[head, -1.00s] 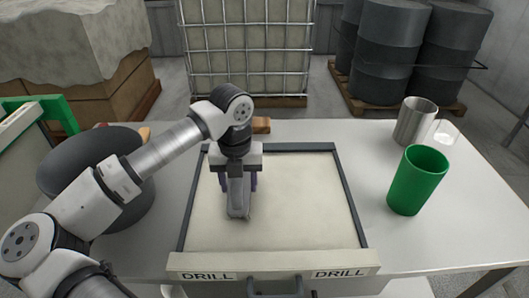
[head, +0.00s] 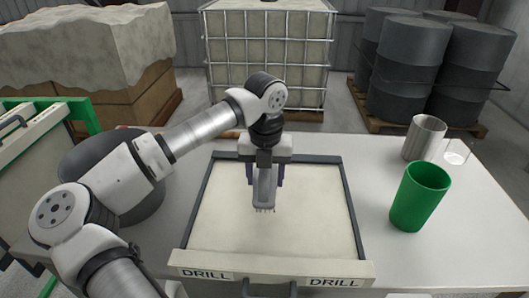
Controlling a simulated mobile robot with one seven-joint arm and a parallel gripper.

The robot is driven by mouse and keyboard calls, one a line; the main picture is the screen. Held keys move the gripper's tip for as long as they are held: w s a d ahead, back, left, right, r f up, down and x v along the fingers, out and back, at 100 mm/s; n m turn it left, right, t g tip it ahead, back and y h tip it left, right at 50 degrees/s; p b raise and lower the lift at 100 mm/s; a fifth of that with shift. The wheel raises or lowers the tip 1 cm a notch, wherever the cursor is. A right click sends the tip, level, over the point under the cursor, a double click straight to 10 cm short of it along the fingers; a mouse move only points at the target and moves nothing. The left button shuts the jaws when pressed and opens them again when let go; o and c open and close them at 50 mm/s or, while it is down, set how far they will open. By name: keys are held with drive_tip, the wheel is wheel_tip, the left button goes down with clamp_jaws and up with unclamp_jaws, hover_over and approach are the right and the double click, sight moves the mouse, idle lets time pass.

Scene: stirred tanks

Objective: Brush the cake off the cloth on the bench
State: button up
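The pale cream cloth (head: 317,222) lies flat inside a dark-edged frame on the bench (head: 470,225). Its front bar carries two DRILL labels. My gripper (head: 265,178) is over the middle of the cloth, with its purple fingers on either side of a grey brush (head: 264,192). The brush points down, and its short bristles show at the lower end. I cannot tell whether the bristles touch the cloth. No separate cake can be made out on the cloth; the part behind the brush and gripper is hidden.
A green cup (head: 420,197), a metal beaker (head: 424,138) and a clear glass (head: 457,152) stand on the bench to the right. A dark rounded object (head: 85,160) is at the left behind my arm. Drums (head: 408,65) and a caged tank (head: 268,60) stand behind.

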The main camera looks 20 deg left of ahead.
drive_tip(key=shift+r+p, duration=0.8)
drive_tip(key=shift+r, duration=1.1)
